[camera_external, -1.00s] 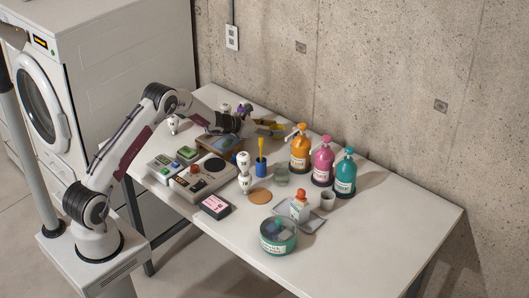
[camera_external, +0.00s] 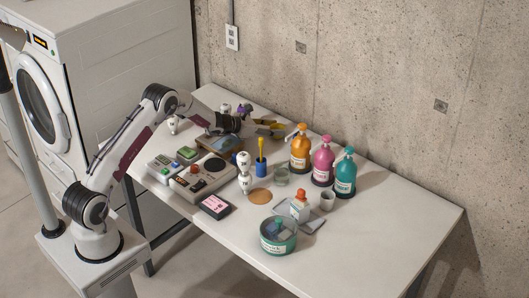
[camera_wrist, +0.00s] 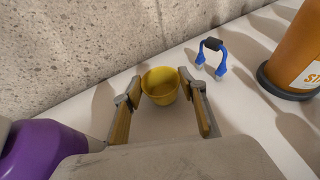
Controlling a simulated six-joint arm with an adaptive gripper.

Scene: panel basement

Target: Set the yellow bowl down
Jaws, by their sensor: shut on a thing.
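The yellow bowl (camera_wrist: 160,86) is upright between the two fingers of my gripper (camera_wrist: 165,100) in the wrist view. The fingers close on its sides, and its inside looks empty. In the external view the bowl (camera_external: 280,127) shows as a small yellow patch at the back of the table, partly hidden by my gripper (camera_external: 268,127). I cannot tell whether its base touches the white table (camera_external: 375,220).
A blue clip-like item (camera_wrist: 211,56) stands right of the bowl. An orange pump bottle (camera_wrist: 298,52) is further right and a purple object (camera_wrist: 45,150) is close at lower left. The concrete wall (camera_wrist: 70,45) lies behind. Pink (camera_external: 322,162) and teal (camera_external: 345,173) bottles stand along the table.

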